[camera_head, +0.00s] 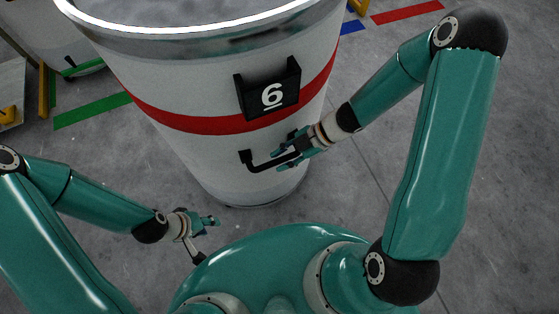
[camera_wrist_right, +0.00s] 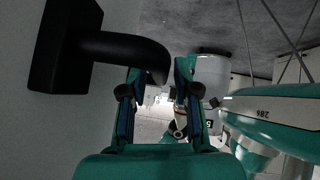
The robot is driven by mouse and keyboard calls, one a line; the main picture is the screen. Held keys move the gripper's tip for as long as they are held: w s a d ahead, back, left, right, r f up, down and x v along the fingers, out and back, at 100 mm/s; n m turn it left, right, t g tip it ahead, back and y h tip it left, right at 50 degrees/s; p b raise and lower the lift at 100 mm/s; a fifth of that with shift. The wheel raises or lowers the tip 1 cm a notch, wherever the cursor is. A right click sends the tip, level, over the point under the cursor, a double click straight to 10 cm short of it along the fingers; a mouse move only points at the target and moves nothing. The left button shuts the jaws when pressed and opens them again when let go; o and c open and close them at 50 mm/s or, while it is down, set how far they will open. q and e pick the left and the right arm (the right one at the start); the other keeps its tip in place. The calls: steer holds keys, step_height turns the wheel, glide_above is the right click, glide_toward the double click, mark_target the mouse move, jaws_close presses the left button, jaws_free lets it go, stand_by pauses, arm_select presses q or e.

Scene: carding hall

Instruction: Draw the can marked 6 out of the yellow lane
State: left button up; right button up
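A large white can (camera_head: 200,160) with a red band and a metal rim stands upright on the floor in the head view. A black plate (camera_head: 270,90) on its side reads 6. Below is a black handle (camera_head: 265,165), also at the upper left of the right wrist view (camera_wrist_right: 110,46). My right gripper (camera_head: 282,153) is at the handle's right end, its fingers apart on either side of the bar; contact is unclear. My left gripper (camera_head: 214,222) is low, away from the can; its finger gap is unclear. A short yellow floor mark (camera_head: 362,6) shows behind the can.
A green strip (camera_head: 92,110), a blue strip (camera_head: 351,28) and a red strip (camera_head: 405,12) mark the floor. Another white can (camera_head: 40,40) stands at the upper left. Grey floor beside and in front of the can is clear.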

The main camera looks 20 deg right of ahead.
steer(key=shift+a+f, duration=0.5)
jaws_close()
